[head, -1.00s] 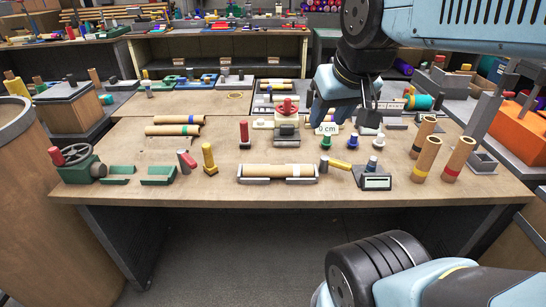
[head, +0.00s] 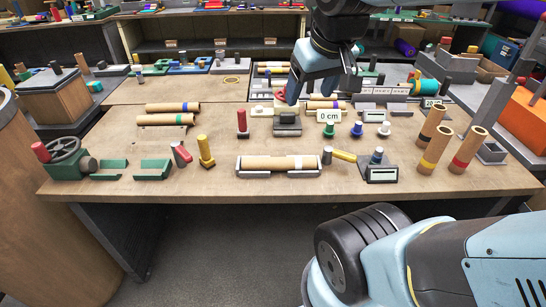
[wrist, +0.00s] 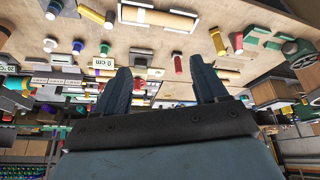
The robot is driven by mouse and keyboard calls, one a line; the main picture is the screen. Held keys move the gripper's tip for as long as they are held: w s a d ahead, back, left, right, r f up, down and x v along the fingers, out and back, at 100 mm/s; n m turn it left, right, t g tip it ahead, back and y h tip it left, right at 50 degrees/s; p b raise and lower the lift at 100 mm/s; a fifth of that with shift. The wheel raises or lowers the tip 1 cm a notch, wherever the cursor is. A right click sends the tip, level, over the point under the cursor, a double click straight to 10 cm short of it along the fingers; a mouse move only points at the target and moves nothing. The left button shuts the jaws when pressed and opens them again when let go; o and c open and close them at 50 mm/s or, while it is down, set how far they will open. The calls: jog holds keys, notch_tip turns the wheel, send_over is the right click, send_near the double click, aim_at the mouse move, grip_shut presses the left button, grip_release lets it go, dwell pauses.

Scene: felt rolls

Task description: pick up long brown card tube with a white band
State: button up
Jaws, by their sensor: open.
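The long brown card tube (head: 265,162) with a white band lies level in a low grey cradle (head: 277,174) near the table's front edge, in the head view. It also shows near the top of the wrist view (wrist: 160,18), where the scene looks upside down. My gripper (head: 293,92) hangs over the back middle of the table, beyond the tube and apart from it. In the wrist view its two fingers (wrist: 163,70) are spread with nothing held between them. The gripper partly hides a red-handled device behind it.
Upright brown tubes (head: 433,150) with coloured bands stand at the right. A yellow post (head: 206,152), a red post (head: 242,123) and a small display device (head: 381,168) stand around the cradle. Two tubes (head: 172,107) lie at the back left. The table between has some bare wood.

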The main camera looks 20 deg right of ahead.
jog(key=shift+o, duration=0.3)
jog(key=w+a+f+n+g+h, duration=0.1)
jog(key=w+f+n+g, duration=0.2)
jog(key=w+f+n, duration=0.3)
jog(key=w+f, duration=0.1)
jog(key=w, duration=0.4)
jog(key=shift+a+f+g, duration=0.2)
jog(key=shift+a+g, duration=0.05)
jog(key=shift+g, duration=0.15)
jog(key=n+g+h, duration=0.3)
jog(key=n, duration=0.4)
send_near(277, 159)
jog(key=v, duration=0.3)
jog(key=x, duration=1.4)
jog(key=shift+w, duration=0.1)
grip_shut()
jog(key=shift+r, duration=0.1)
